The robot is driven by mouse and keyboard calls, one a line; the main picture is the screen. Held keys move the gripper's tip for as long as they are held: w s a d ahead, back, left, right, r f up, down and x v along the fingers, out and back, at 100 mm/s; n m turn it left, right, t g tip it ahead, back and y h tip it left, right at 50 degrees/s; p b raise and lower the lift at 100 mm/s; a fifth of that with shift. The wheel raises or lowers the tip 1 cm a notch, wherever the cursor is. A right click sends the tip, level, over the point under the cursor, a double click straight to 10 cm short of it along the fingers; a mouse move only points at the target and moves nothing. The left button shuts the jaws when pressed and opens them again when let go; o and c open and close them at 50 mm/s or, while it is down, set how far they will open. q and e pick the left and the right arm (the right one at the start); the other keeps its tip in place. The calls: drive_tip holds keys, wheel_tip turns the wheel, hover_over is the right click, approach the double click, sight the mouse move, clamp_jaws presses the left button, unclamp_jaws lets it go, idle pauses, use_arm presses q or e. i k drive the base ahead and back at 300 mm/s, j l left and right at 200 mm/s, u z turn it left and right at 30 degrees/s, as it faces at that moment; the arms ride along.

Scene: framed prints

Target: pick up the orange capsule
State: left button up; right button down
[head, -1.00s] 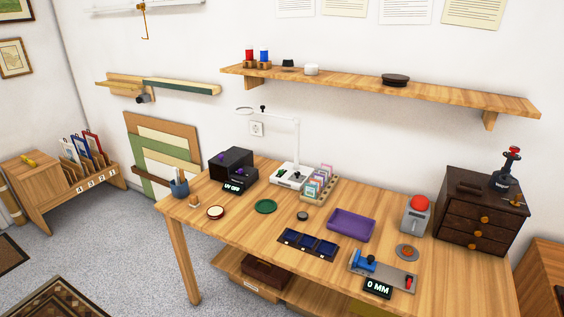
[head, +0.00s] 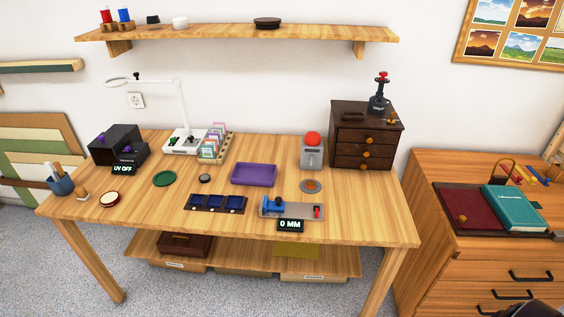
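I cannot make out an orange capsule for certain in the head view. Small orange or gold items do show: a grey disc with an orange centre (head: 311,186) on the workbench, a small gold piece (head: 391,121) on the dark drawer chest, and a round orange-brown knob (head: 462,218) on the dark red panel at right. Neither of my grippers is in view. A dark shape cut off at the bottom right corner may be part of my arm; I cannot tell.
The wooden workbench (head: 365,225) holds a purple tray (head: 254,174), a blue three-part tray (head: 215,203), a lamp (head: 184,137) and the dark drawer chest (head: 362,140). A wooden cabinet (head: 450,262) at right carries a teal book (head: 515,208) and coloured sticks. A shelf hangs above.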

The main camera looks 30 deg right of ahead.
sight(310, 184)
drive_tip(key=i+z, duration=0.1)
drive_tip(key=z, duration=0.3)
drive_tip(key=i+j+z, duration=0.1)
drive_tip(key=z, duration=0.35)
